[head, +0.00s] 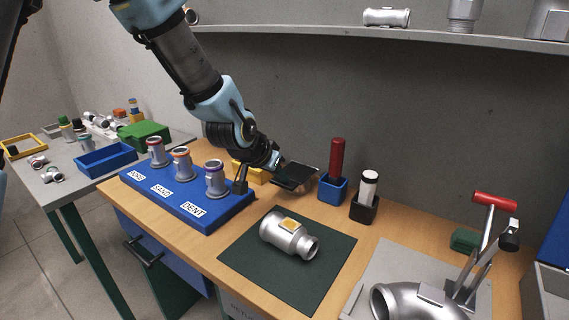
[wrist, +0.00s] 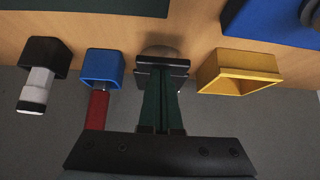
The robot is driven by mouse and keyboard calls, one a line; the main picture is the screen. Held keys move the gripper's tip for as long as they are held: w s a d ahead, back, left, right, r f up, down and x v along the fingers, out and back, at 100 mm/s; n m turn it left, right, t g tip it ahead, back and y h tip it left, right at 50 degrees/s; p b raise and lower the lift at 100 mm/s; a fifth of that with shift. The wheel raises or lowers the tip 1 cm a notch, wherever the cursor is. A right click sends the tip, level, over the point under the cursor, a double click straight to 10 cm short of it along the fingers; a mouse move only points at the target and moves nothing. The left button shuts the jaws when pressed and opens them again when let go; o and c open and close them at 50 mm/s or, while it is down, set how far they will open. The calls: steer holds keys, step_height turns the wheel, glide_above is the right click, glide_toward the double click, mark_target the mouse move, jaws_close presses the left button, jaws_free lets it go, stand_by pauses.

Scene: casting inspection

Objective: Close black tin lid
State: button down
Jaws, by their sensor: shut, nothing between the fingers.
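The black tin (head: 302,173) is at the back of the wooden bench, between a yellow bin and a blue holder. Its dark flat plate, seemingly the lid, looks tilted; how far it stands open I cannot tell. My gripper (head: 282,178) reaches down at the tin's left side, close to or touching it. In the wrist view my gripper (wrist: 162,70) is shut with its fingers together and nothing between them. The fingers hide most of the tin there; only a greyish rounded edge shows past the tips.
The yellow bin (wrist: 240,72) and the blue holder (wrist: 101,67) with a red-handled tool flank my fingers closely. A black holder (head: 364,208) stands further right. A blue stand (head: 205,212) with castings is at left. A metal casting (head: 285,236) lies on the dark mat (head: 250,262).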

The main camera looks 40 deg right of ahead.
steer(key=shift+a, duration=0.15)
steer(key=d+r+p+v, duration=0.1)
steer(key=p+v, duration=0.4)
steer(key=v, duration=0.9)
steer(key=shift+w+d+r, duration=0.15)
steer(key=shift+d+r, duration=0.2)
steer(key=shift+d, duration=0.15)
